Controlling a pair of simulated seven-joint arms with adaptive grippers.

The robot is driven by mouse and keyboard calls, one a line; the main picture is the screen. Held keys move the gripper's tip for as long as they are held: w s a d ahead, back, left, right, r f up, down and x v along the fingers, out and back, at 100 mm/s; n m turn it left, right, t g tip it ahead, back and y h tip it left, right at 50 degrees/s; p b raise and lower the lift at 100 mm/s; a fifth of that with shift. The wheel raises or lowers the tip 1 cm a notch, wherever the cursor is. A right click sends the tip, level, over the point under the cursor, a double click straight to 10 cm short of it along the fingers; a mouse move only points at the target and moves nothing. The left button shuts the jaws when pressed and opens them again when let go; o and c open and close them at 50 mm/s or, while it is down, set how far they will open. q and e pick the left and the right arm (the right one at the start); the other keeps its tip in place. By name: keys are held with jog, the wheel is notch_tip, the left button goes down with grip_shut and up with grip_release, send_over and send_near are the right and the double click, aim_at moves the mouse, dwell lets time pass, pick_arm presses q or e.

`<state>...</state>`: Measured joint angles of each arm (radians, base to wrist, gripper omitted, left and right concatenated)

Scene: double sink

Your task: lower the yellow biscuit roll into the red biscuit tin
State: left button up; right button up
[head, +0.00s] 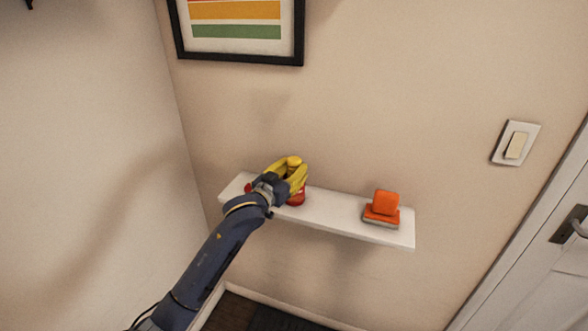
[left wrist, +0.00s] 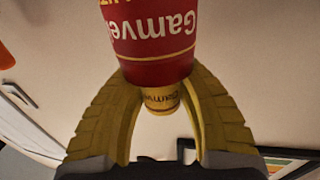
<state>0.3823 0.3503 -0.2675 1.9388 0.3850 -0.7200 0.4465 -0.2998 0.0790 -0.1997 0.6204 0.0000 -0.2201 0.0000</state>
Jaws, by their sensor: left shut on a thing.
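The red biscuit tin (head: 297,198) stands on the white shelf, partly hidden behind my left gripper. It fills the top of the left wrist view (left wrist: 152,45), upside down there. My left gripper (head: 290,172) is above the tin, its yellow fingers shut on the yellow biscuit roll (head: 293,161). In the left wrist view the roll (left wrist: 160,100) shows between the fingers at the tin's rim. The tin hides its lower part, so I cannot tell whether it is inside or just behind the rim. My right gripper is not in view.
The white shelf (head: 338,217) bears an orange object (head: 383,208) on its right part. A small red patch (head: 248,187) shows left of my wrist. A framed picture (head: 237,30) hangs above. A light switch (head: 516,144) and door are at right.

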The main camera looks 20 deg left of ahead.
pick_arm(q)
jog(key=shift+f, duration=0.7)
jog(key=o, duration=1.3)
jog(key=shift+d, duration=0.1)
jog(key=shift+s, duration=0.55)
jog(key=v, duration=0.3)
jog(key=r+v, duration=0.1)
jog(key=v, duration=0.7)
jog(key=shift+a+r, duration=0.15)
jog(key=shift+a, duration=0.05)
